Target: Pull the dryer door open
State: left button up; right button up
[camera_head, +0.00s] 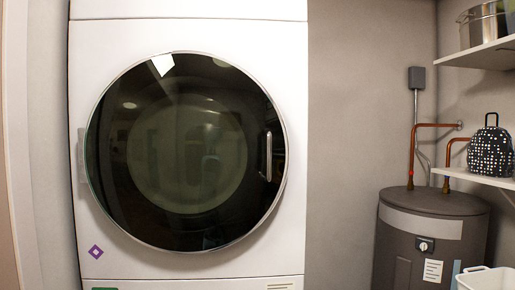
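The dryer door (185,225) is a large round dark glass door with a thin silver rim, on the front of a white dryer (285,50). It appears closed, lying flush with the front. A slim vertical handle (268,157) sits near the right edge of the glass. A pale hinge piece (82,155) shows at the door's left edge. Neither of my grippers is in view.
A dark grey water heater (400,240) with copper pipes stands at the right. Wall shelves (482,178) at the far right hold a spotted backpack (491,150) and a metal pot (483,25). A white bin (487,279) is at the lower right. Bare wall lies between dryer and heater.

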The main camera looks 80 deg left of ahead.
aim_at(186, 151)
jog(key=u, duration=1.05)
jog(key=k, duration=0.4)
jog(key=u, duration=1.75)
